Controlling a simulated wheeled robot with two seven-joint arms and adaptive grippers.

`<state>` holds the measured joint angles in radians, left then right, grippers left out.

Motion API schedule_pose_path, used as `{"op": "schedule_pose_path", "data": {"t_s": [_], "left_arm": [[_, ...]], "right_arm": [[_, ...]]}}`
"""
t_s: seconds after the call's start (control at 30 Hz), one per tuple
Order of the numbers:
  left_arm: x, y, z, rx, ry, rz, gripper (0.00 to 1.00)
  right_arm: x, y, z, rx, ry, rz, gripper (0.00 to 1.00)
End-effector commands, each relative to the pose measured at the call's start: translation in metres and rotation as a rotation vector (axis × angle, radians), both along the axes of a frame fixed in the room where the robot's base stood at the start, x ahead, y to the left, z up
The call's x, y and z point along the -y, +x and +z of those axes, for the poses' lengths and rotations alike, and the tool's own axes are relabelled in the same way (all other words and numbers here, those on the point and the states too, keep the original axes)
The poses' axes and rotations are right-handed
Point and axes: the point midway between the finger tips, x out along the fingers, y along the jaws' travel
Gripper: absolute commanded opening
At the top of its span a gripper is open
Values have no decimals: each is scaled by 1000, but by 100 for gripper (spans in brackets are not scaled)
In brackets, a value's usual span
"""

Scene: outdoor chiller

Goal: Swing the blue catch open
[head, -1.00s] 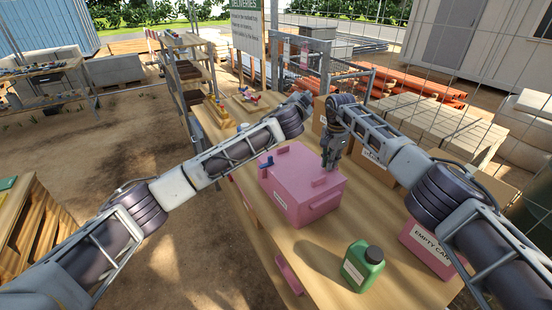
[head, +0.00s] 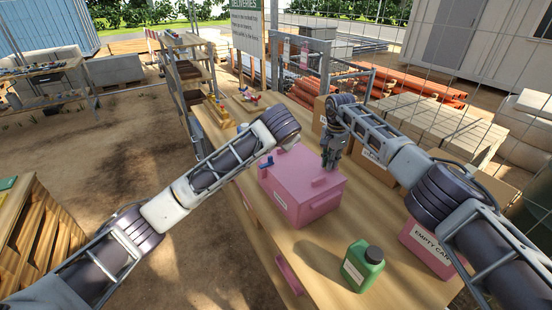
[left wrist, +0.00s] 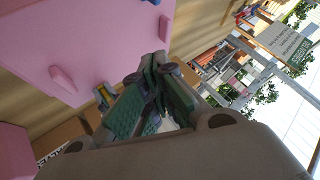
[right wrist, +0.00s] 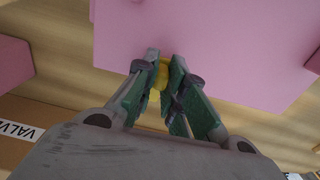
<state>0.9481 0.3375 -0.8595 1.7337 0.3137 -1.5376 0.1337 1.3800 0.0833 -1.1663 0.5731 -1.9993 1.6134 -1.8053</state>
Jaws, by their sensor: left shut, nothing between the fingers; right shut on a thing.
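A pink lidded box (head: 302,182) with a label and pink grips stands on the table. The blue catch (head: 265,161) is at its left far edge; a bit of blue shows at the top of the left wrist view (left wrist: 153,2). My right gripper (head: 331,158) points down at the box's far edge. In the right wrist view it (right wrist: 162,70) is shut on a small yellow piece (right wrist: 161,76) beside the box wall. My left gripper (left wrist: 157,68) is shut and empty, beyond the box's far side and apart from the catch. Its fingers are hidden behind my arm in the head view.
A green bottle (head: 364,266) and a pink "EMPTY CAN" container (head: 427,248) stand on the wooden table (head: 318,258) in front. Cardboard boxes (head: 375,168) are behind and right of the pink box. A pink bar (head: 289,274) lies at the near left edge.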

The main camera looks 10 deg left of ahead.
Motion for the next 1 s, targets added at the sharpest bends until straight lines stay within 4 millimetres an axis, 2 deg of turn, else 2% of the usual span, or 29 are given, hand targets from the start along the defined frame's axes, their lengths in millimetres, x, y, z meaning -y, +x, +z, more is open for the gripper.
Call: {"op": "schedule_pose_path", "data": {"t_s": [0.2, 0.4, 1.0], "left_arm": [[-8, -33, -13, -125, 31, -16, 0], [-12, -49, -19, -183, 46, -28, 0], [-12, -47, -24, -191, 49, -29, 0]], "right_arm": [[0, 0, 0, -1, 1, 0, 0], [0, 0, 0, -1, 1, 0, 0], [0, 0, 0, -1, 0, 0, 0]]}}
